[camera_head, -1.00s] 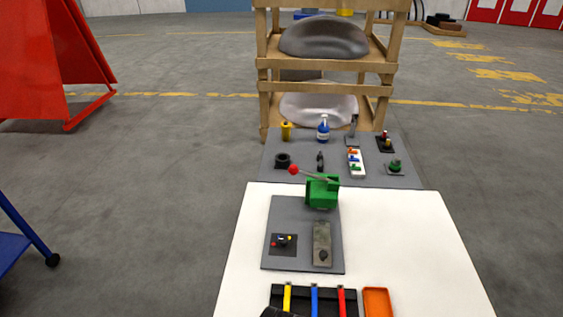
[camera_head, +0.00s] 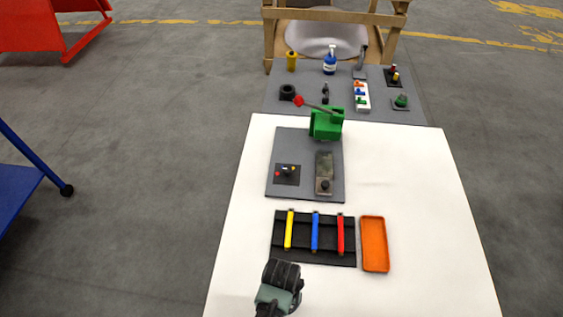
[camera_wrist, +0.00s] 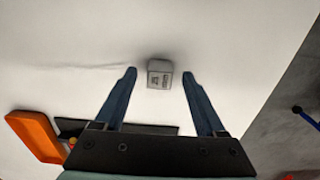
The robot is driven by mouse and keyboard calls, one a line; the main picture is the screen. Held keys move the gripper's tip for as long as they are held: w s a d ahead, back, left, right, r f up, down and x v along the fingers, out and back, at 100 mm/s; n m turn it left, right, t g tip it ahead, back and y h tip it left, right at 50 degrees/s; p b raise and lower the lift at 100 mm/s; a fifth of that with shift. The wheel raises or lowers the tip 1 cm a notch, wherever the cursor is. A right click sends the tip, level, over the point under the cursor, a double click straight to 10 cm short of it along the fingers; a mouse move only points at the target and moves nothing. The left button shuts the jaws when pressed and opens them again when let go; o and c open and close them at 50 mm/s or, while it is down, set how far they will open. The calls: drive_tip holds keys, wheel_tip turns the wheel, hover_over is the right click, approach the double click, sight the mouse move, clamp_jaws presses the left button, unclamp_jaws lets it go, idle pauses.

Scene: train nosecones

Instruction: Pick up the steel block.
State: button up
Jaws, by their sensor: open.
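The steel block (camera_wrist: 160,77), a small grey block with dark markings on its face, is on the white table in the wrist view. My gripper (camera_wrist: 159,75) is open, its two dark blue fingers apart. In the picture the block appears between the fingertips, with a gap on each side; I cannot tell how far beyond the tips it is. In the head view my arm's end (camera_head: 279,287) shows over the white table (camera_head: 410,190) near the bottom, and I cannot make out the block there.
A black rack (camera_head: 280,250) holds yellow, blue and red bars, with an orange tray (camera_head: 375,245) to its right. Beyond is a grey board (camera_head: 300,145) with a green lever device (camera_head: 327,124). The white table's right side is clear.

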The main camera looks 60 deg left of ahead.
drive_tip(key=shift+f, duration=0.55)
clamp_jaws()
